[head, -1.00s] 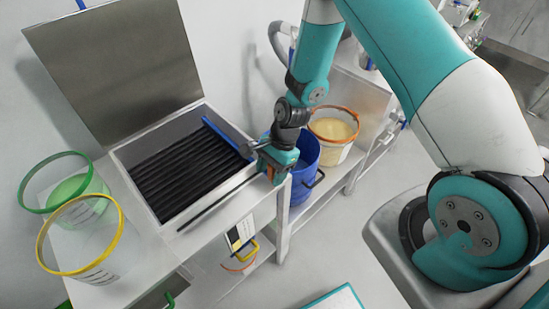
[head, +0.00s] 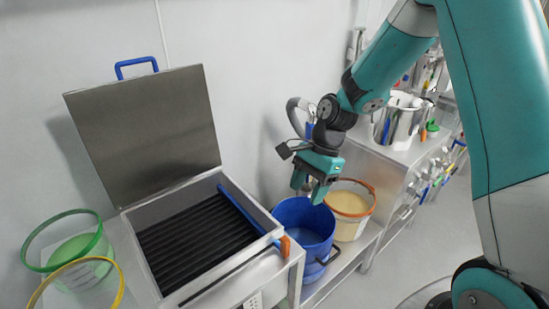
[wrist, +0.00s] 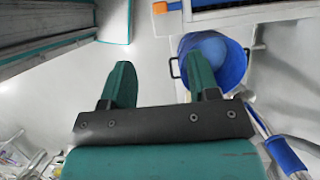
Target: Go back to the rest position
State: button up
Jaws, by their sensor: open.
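My gripper (head: 313,192) is open and empty in the head view. It hangs in the air above and in front of the blue bucket (head: 304,226), apart from it. In the wrist view the two teal fingers of my gripper (wrist: 160,85) stand wide apart with nothing between them. The blue bucket (wrist: 232,68) shows beyond the right finger there, its top edge partly covered by that finger.
A steel box with black bars (head: 200,240) and a raised lid (head: 145,130) stands left, an orange-tipped blue bar (head: 285,246) at its edge. Green-rimmed (head: 72,240) and yellow-rimmed (head: 118,285) tubs stand front left. An orange-rimmed bucket (head: 352,205) stands right.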

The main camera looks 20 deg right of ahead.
jog(key=s+a+r+n, duration=0.5)
jog(key=s+r+n, duration=0.3)
jog(key=s+n, duration=0.2)
jog(key=s+a+r+n+t, duration=0.1)
jog(key=s+a+r+n, duration=0.4)
jog(key=s+n, duration=0.5)
notch_tip(320, 180, up, 3)
jog(key=shift+s+a+f+n, duration=0.15)
jog(key=shift+a+n, duration=0.1)
jog(key=shift+n, duration=0.55)
jog(key=shift+c, duration=0.2)
